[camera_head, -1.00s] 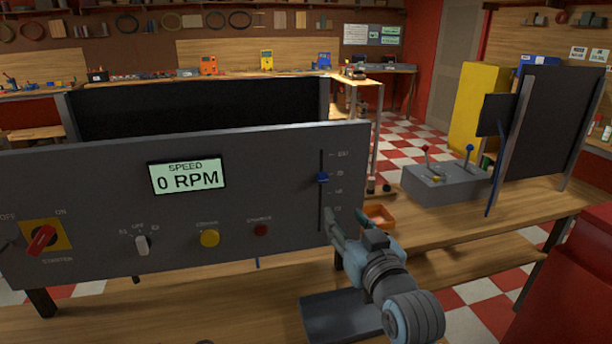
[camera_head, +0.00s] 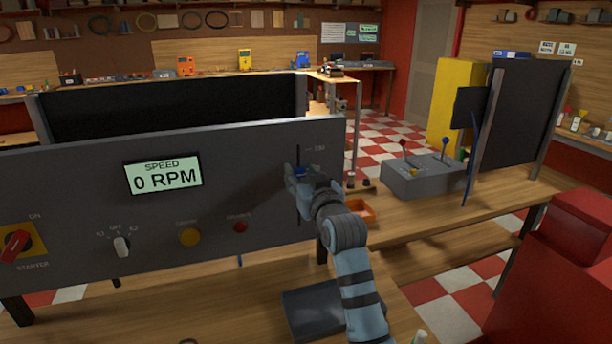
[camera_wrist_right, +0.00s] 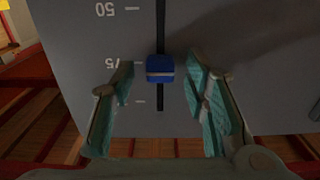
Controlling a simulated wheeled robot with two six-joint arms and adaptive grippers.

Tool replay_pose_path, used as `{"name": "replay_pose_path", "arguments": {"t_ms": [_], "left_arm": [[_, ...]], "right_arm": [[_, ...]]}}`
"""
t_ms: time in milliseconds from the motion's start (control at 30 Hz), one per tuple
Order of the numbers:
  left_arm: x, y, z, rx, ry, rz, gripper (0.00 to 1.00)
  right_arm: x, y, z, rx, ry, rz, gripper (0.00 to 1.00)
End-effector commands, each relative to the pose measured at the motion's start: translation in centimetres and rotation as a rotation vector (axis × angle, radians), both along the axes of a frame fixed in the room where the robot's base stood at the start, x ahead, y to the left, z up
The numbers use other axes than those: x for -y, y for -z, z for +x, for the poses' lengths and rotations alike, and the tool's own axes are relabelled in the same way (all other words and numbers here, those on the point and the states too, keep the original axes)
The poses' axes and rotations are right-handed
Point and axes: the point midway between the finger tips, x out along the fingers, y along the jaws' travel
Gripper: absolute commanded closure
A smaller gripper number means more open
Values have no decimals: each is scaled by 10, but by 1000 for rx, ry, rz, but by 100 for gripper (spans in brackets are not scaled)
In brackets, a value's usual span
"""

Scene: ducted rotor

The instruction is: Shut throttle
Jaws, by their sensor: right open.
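The throttle is a slider with a blue knob (camera_wrist_right: 160,68) in a dark vertical slot on the grey control panel (camera_head: 75,215). In the right wrist view, which looks upside down, the knob sits close to the 75 mark. In the head view the knob (camera_head: 300,171) is partly hidden by my right gripper (camera_head: 295,180). My right gripper is open, with one teal-padded finger on each side of the knob and a gap on both sides. The panel display (camera_head: 163,176) reads 0 RPM. My left gripper is not in view.
A red starter switch (camera_head: 15,245), a white selector knob (camera_head: 121,247), a yellow button (camera_head: 189,237) and a red button (camera_head: 240,226) are on the panel. An orange tray (camera_head: 361,211) and a grey lever box (camera_head: 425,178) stand on the bench to the right.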

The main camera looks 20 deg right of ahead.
Motion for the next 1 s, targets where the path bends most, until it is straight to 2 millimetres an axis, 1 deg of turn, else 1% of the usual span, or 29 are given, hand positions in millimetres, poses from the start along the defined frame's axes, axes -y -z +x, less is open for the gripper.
{"name": "replay_pose_path", "arguments": {"t_ms": [33,200,267,300,467,500,567,667,767,867,1000], "left_arm": [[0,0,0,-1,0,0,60],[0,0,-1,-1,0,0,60],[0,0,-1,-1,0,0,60],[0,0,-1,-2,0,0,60],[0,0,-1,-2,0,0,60],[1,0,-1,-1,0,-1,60],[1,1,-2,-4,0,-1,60],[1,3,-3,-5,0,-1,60],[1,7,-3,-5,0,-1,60],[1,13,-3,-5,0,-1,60],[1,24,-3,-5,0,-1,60]], "right_arm": [[0,0,0,-1,0,0,60],[1,1,0,-1,1,0,87],[1,1,0,-2,1,0,97],[1,1,0,-2,1,0,100],[1,1,-1,-2,1,1,100],[7,1,-1,-3,2,0,100],[5,2,-1,-3,3,0,100],[4,9,-1,-4,4,-1,100],[2,22,-1,-5,3,-2,100],[1,43,0,-8,2,-2,100],[0,78,0,-9,0,-1,100]]}}
